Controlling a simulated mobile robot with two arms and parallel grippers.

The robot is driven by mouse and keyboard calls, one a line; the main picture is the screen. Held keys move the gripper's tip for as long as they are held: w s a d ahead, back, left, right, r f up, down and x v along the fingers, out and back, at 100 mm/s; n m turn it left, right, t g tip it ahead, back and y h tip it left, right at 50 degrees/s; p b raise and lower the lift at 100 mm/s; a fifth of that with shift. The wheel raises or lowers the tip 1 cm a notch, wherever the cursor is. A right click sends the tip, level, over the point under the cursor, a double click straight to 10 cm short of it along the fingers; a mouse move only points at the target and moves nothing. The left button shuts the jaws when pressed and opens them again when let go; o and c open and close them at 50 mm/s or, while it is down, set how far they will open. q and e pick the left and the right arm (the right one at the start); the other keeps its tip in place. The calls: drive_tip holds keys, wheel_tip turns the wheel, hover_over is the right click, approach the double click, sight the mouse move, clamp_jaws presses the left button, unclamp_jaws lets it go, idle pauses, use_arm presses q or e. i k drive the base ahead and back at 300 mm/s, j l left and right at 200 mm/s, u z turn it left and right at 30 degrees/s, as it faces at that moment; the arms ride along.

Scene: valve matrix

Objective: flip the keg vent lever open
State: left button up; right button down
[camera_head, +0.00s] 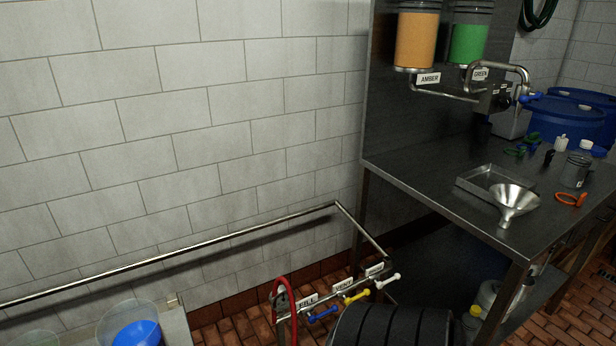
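A low pipe manifold at the bottom centre carries labelled valves. The VENT label (343,285) stands above a yellow lever (357,297), which lies slanted, roughly along the pipe. A blue lever (323,314) is near the FILL label (306,301). A white lever (388,281) is near a third label (374,269), too small to read. A dark ribbed rounded shape (393,326) is at the bottom edge, just in front of the levers; I cannot tell whether it is the keg. Neither of my grippers is in view.
A red hose (283,290) curves up left of the levers. A metal rail (180,256) runs along the tiled wall. A steel bench (420,182) at right holds a funnel (511,200), a tray and bottles. A clear tub with blue contents (136,333) stands lower left.

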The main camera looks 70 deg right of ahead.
sight(367, 293)
drive_tip(key=z, duration=2.55)
